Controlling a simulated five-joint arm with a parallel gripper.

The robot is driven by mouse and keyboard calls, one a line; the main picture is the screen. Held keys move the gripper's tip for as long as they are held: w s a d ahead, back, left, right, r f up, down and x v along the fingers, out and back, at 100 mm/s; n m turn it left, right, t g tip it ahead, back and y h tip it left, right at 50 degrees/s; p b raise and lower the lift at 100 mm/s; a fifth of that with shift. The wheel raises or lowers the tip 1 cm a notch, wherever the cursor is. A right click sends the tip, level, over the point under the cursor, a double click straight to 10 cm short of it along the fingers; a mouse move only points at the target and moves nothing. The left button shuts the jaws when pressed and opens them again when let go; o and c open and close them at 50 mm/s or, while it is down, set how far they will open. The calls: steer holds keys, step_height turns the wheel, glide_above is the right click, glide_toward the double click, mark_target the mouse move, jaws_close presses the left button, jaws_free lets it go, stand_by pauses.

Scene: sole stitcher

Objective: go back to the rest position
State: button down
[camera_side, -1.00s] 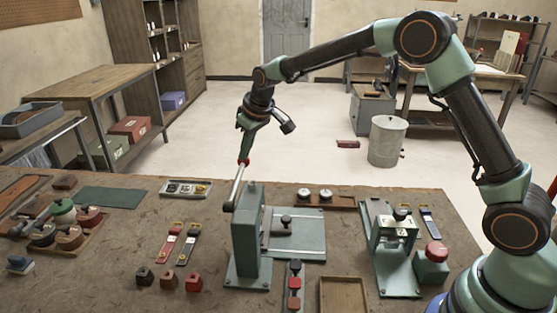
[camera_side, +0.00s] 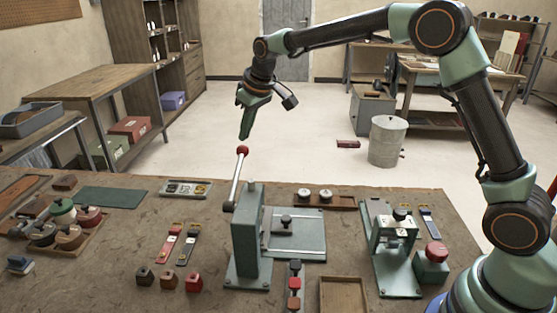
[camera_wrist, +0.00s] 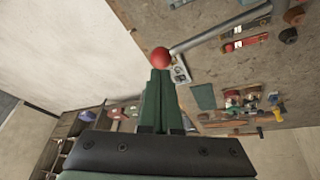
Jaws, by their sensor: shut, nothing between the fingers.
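My gripper (camera_side: 244,137) is shut and empty in the side view, above the workbench. It points down, a little above the red ball knob (camera_side: 242,150) of the lever (camera_side: 235,180). The lever stands tilted up from the green press (camera_side: 247,235), with its knob at the top. In the wrist view my gripper (camera_wrist: 160,72) shows as closed green fingers, with the red knob (camera_wrist: 161,57) just past the tips. A small gap shows between fingertips and knob in the side view.
The bench (camera_side: 120,240) holds a second green fixture (camera_side: 395,250) with a red button (camera_side: 436,251), a wooden tray (camera_side: 343,296), a parts tray (camera_side: 187,189) and several straps and spools. A bin (camera_side: 387,141) stands on the floor behind. The air above the bench is clear.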

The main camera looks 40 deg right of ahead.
steer(key=shift+r, duration=0.1)
steer(key=s+d+r, duration=0.2)
steer(key=s+r, duration=0.3)
steer(key=s, duration=0.1)
steer(key=s+d+m, duration=0.1)
steer(key=s+d, duration=0.1)
steer(key=s, duration=0.9)
steer(key=s+d+f+m+t, duration=0.1)
steer(key=s+d, duration=0.1)
steer(key=s, duration=0.9)
steer(key=shift+s+f+m, duration=0.25)
steer(key=shift+f+m, duration=0.05)
steer(key=shift+m, duration=0.1)
